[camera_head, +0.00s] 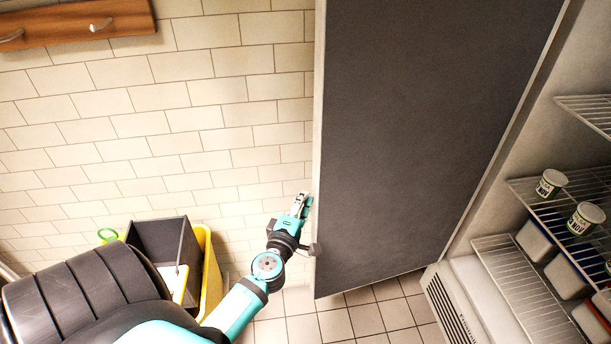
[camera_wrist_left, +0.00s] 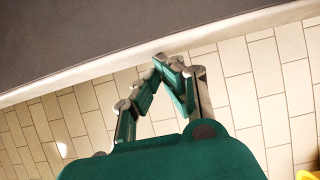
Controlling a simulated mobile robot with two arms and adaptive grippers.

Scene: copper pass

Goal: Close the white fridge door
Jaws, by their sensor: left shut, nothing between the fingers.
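The fridge door (camera_head: 430,130) stands wide open in the head view, its dark grey inner face toward me and its pale edge on the left. The open fridge interior (camera_head: 590,60) with wire shelves shows at the right. My left gripper (camera_head: 306,197) is shut and empty, close to the door's free edge; whether it touches cannot be told. In the left wrist view the shut fingertips (camera_wrist_left: 160,58) lie just below the door's pale edge (camera_wrist_left: 150,68), over the tiles. My right gripper is not in view.
Tubs (camera_head: 551,183) and several white containers stand on the fridge shelves. A black bin (camera_head: 163,244) and a yellow bin (camera_head: 211,275) stand beside my left arm. A wooden rack (camera_head: 75,22) hangs on the tiled wall. Tiled floor (camera_head: 365,318) shows below the door.

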